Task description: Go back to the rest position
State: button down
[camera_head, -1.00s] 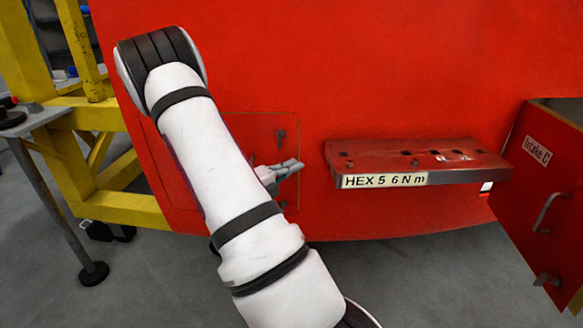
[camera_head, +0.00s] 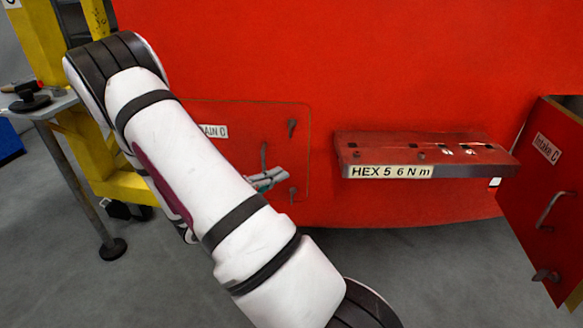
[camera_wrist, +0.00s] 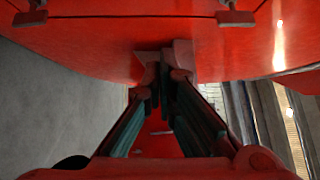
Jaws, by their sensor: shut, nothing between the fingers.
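My gripper (camera_head: 268,180) shows past my white arm in the head view, in front of the red nosecone (camera_head: 380,60). Its fingers are together with nothing between them. In the wrist view the fingers of my gripper (camera_wrist: 163,72) meet at the tips below the red surface. A closed red hatch (camera_head: 240,125), its label partly hidden by my arm, lies just behind the gripper. Whether the gripper touches it cannot be told.
A red shelf (camera_head: 410,145) labelled "HEX 5 6 N m" sticks out to the right. An "Intake C" door (camera_head: 545,190) stands further right. A yellow frame (camera_head: 115,165) and a grey table (camera_head: 40,104) with tools are at left. Grey floor lies below.

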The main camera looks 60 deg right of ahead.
jog(key=shift+v, duration=0.8)
jog(key=s+a+r+m+g+y, duration=0.2)
jog(key=s+a+r+m+y, duration=0.85)
jog(key=m, duration=0.85)
jog(key=s+a+r+m+t+y, duration=0.2)
jog(key=s+a+m+t+y, duration=0.2)
jog(key=a+m, duration=0.45)
jog(key=s+a+r+m+t+y, duration=0.3)
jog(key=s+a+m+t, duration=0.15)
jog(key=a, duration=0.65)
notch_tip(320, 180, up, 15)
jog(key=t+p, duration=0.2)
jog(key=p, duration=1.2)
jog(key=shift+r, duration=0.25)
